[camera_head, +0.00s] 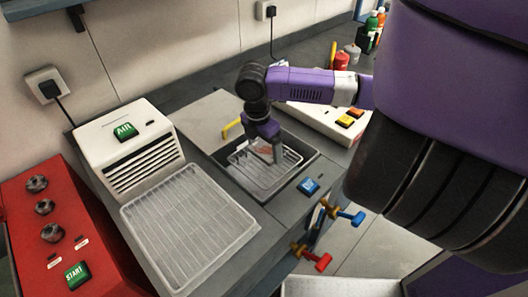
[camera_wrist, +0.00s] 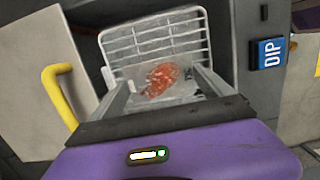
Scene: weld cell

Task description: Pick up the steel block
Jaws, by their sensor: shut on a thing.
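The steel block (camera_wrist: 160,80) shows in the wrist view as a grey piece with an orange-red patch on its face and small dark marks at its right. My gripper (camera_wrist: 163,88) is shut on it, with one finger at each side. In the head view my gripper (camera_head: 265,150) points down into the dark basin, over the wire rack (camera_head: 285,174), and mostly hides the block. The rack also shows behind the block in the wrist view (camera_wrist: 150,35). I cannot tell whether the block touches the rack.
A yellow handle (camera_head: 232,128) stands at the basin's left, and a blue DIP label (camera_head: 308,186) is at its front. A wire tray (camera_head: 188,230) lies before the white AIR unit (camera_head: 128,148). A red START panel (camera_head: 62,235) is far left. Colored valves (camera_head: 325,235) stick out at the front.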

